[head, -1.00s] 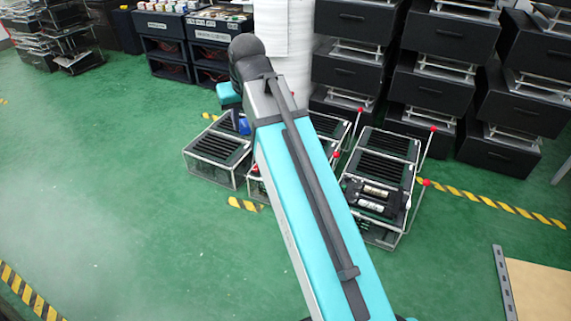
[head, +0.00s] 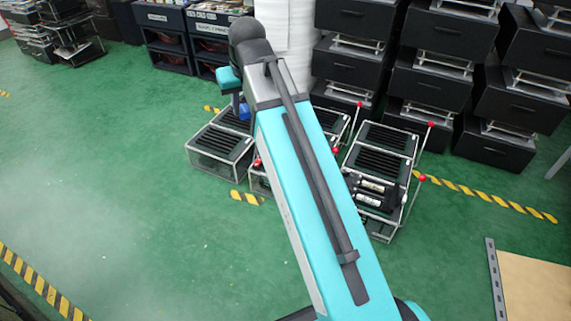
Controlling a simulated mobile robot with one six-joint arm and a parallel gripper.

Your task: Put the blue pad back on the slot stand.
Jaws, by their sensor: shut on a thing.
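The slot stand, a low metal frame with a row of black slots (head: 222,143), stands on the green floor left of my arm. A small blue piece, which looks like the blue pad (head: 244,112), shows at the stand's far right side. My gripper (head: 240,108) is small and mostly hidden by my wrist and arm. It points down and is shut on the blue pad. I cannot tell whether the pad touches the stand or hangs above it.
Another slotted frame (head: 380,150) stands right of my arm, with a black device and red-knobbed levers. A third frame is partly hidden behind my arm. Black drawer stacks (head: 430,85) and a white wrapped column (head: 297,50) stand behind.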

